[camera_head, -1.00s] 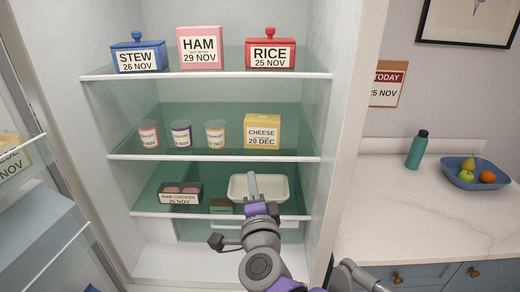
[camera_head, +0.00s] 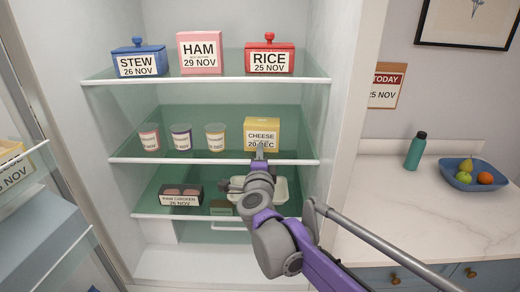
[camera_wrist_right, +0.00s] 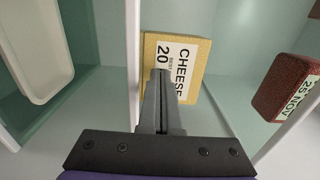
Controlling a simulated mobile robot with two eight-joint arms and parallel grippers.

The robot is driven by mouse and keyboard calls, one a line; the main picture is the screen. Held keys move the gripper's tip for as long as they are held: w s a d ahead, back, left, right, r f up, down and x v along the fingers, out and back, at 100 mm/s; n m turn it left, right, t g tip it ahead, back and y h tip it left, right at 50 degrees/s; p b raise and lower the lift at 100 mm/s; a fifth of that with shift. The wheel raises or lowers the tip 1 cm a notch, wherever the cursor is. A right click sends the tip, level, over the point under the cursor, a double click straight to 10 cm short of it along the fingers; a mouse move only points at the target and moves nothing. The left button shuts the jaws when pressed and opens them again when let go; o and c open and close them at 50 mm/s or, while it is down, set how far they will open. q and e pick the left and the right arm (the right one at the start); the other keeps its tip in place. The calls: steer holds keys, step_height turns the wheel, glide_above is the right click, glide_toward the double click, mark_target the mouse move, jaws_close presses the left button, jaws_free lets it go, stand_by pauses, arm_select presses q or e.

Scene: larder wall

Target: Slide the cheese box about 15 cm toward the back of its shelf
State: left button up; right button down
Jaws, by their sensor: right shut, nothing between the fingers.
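The cheese box (camera_head: 262,128) is a yellow box with a white label reading CHEESE 20 DEC. It stands upright on the right part of the middle glass shelf (camera_head: 185,158). My right gripper (camera_head: 261,148) is shut and empty, at the lower front of the box, its fingertips overlapping the label. In the right wrist view the cheese box (camera_wrist_right: 190,55) appears turned sideways, with the closed fingers (camera_wrist_right: 160,80) pointing at its label. I cannot tell whether they touch it. My left gripper is not in view.
Several small cups (camera_head: 181,138) stand left of the box. The upper shelf holds the stew pot (camera_head: 139,55), ham box (camera_head: 200,50) and rice pot (camera_head: 270,55). Below are a raw chicken pack (camera_head: 181,195) and a white tray (camera_head: 280,188). The glass behind the cheese box looks clear.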

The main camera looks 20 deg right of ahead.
steer(key=shift+w+d, duration=0.15)
steer(key=shift+w, duration=0.2)
steer(key=shift+x, duration=2)
steer(key=shift+s+f, duration=0.1)
steer(key=shift+s, duration=0.1)
